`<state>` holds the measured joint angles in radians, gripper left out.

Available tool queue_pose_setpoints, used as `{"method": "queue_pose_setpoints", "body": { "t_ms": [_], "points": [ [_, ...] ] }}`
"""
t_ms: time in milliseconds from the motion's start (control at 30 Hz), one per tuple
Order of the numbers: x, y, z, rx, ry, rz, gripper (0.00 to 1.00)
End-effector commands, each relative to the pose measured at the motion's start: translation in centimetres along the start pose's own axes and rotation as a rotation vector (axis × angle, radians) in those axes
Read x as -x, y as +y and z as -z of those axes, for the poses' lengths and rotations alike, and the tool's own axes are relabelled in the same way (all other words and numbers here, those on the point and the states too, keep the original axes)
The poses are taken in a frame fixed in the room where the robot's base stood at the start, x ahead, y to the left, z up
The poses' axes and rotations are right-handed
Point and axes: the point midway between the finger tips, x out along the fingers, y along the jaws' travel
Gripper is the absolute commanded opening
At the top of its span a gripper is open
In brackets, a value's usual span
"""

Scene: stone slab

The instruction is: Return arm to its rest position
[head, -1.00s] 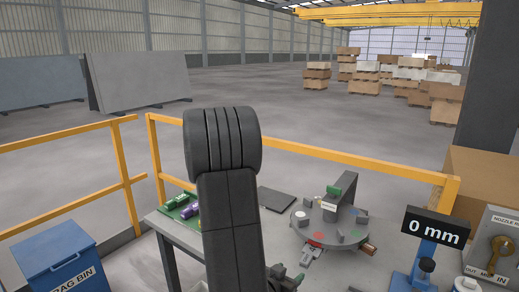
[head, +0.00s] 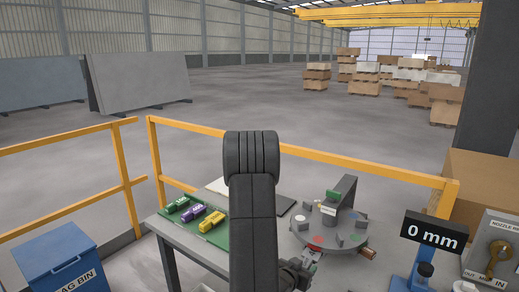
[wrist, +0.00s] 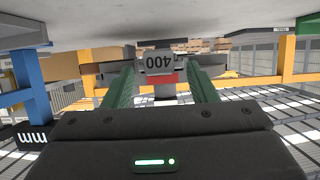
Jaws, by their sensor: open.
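My black arm (head: 252,215) rises in front of the bench in the head view and hides part of it. My gripper (wrist: 160,76) shows in the wrist view with its two green fingers apart. A grey block marked 400 (wrist: 159,63), with red below it, appears upside down between or beyond the fingertips; I cannot tell its distance. The gripper shows only partly in the head view, low beside the arm, near the round disc.
A grey round disc (head: 328,245) carries several small blocks. A 0 mm display (head: 434,230) on a blue stand is at right. Yellow rails (head: 360,168) run behind; a blue bin (head: 55,265) stands at left.

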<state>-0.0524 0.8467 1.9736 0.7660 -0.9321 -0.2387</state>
Motion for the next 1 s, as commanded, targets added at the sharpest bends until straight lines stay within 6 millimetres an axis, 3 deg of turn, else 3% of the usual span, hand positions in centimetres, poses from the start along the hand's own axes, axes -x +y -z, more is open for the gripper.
{"method": "queue_pose_setpoints", "body": {
  "t_ms": [233, 800, 1000],
  "points": [
    [-3.7, 0.0, 1.7, 0.000, 0.000, 0.000, 0.52],
    [5.9, -0.1, 1.4, 0.001, 0.002, 0.005, 0.52],
    [8.5, -0.1, 1.4, 0.001, 0.001, 0.003, 0.52]
  ]
}}
